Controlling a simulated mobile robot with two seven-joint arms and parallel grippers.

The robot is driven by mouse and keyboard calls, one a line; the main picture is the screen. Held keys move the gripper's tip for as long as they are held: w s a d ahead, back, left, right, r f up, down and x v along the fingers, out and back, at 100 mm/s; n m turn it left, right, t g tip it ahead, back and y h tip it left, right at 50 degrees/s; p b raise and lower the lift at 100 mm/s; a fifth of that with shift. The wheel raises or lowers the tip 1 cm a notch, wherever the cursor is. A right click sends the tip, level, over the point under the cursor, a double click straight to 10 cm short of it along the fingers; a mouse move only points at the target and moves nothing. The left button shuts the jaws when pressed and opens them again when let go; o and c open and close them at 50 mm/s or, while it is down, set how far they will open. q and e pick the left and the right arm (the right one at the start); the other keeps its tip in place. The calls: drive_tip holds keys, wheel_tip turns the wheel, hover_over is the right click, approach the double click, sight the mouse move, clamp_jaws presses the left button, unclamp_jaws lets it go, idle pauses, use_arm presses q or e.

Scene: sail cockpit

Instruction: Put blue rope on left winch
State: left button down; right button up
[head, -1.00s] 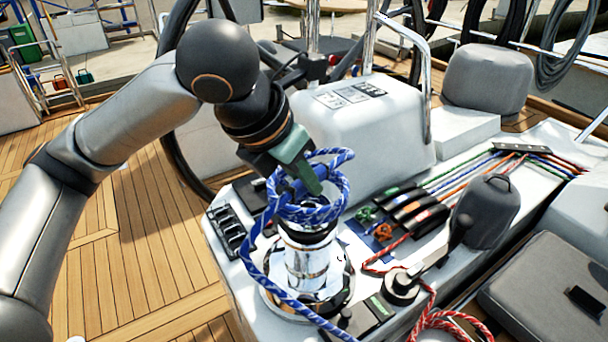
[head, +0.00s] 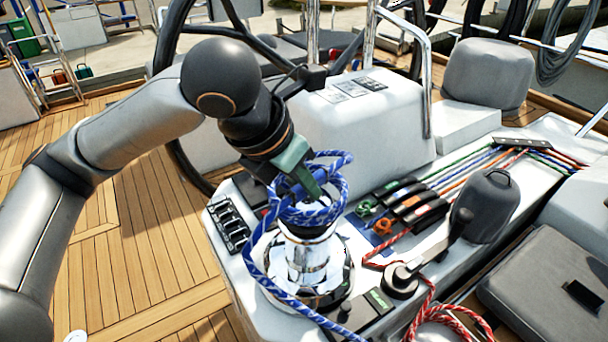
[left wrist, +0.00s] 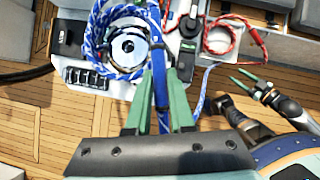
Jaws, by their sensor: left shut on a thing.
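The left winch (head: 308,262) is a shiny silver drum on the white cockpit console. The blue rope (head: 255,250) has white flecks. Its coils lie around the upper part of the winch, and a looser loop stands above the top. In the left wrist view the rope (left wrist: 92,38) rings the round winch top (left wrist: 128,47). My left gripper (head: 316,192) is at the winch top, shut on a blue stretch of rope; this stretch also runs between its green fingers (left wrist: 160,85) in the left wrist view. My right gripper (left wrist: 234,71) shows there at the right, open and empty.
Rope clutches (head: 415,205) and a switch panel (head: 229,222) flank the winch. A steering wheel (head: 185,170) stands behind.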

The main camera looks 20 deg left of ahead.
sight(304, 199)
use_arm(q)
drive_tip(key=shift+f+b, duration=0.5)
drive_tip(key=shift+f, duration=1.05)
drive_tip(key=shift+f+b, duration=1.45)
drive_tip(key=shift+f, duration=1.5)
wheel_tip(304, 199, down, 8)
drive_tip(key=b, duration=0.4)
drive_tip(key=shift+f, duration=0.4)
